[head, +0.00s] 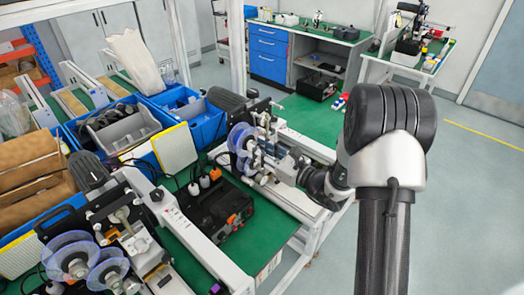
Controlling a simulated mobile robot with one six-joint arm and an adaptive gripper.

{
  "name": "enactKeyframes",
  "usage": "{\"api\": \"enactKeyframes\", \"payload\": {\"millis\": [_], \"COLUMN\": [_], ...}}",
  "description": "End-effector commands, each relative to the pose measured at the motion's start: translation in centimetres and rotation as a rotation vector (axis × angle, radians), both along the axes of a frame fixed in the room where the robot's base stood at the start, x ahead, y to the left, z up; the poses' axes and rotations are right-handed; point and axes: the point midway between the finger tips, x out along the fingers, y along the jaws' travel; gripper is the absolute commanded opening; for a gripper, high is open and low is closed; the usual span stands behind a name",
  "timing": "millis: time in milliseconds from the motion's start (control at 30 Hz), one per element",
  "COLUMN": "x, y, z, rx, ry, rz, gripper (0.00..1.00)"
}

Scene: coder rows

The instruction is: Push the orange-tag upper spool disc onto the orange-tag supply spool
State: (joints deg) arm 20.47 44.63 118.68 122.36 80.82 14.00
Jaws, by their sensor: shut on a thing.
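My gripper (264,158) is at the coder machine on the far part of the green bench, its wrist reaching in from the right. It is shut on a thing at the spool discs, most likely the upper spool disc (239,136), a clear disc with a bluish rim. A second clear bluish disc (246,155) overlaps it just below, close to the gripper. The supply spool is hard to make out behind the discs and fingers. I cannot see an orange tag on these discs, or whether the disc touches the spool.
A nearer coder machine with clear discs (70,254) stands at lower left. A black box (217,207) with orange parts and small bottles sits between the machines. Blue bins (185,108) line the back. The floor to the right is clear.

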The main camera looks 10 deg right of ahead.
Motion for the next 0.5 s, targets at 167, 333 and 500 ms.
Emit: {"api": "enactKeyframes", "payload": {"millis": [167,333,500], "x": [0.31,0.38,0.39], "y": [0.22,0.25,0.26], "z": [0.0,0.03,0.06], "rx": [0.001,0.001,0.001], "ry": [-0.001,-0.001,-0.001], "rz": [0.0,-0.001,0.0], "gripper": [0.0,0.0,0.32]}}
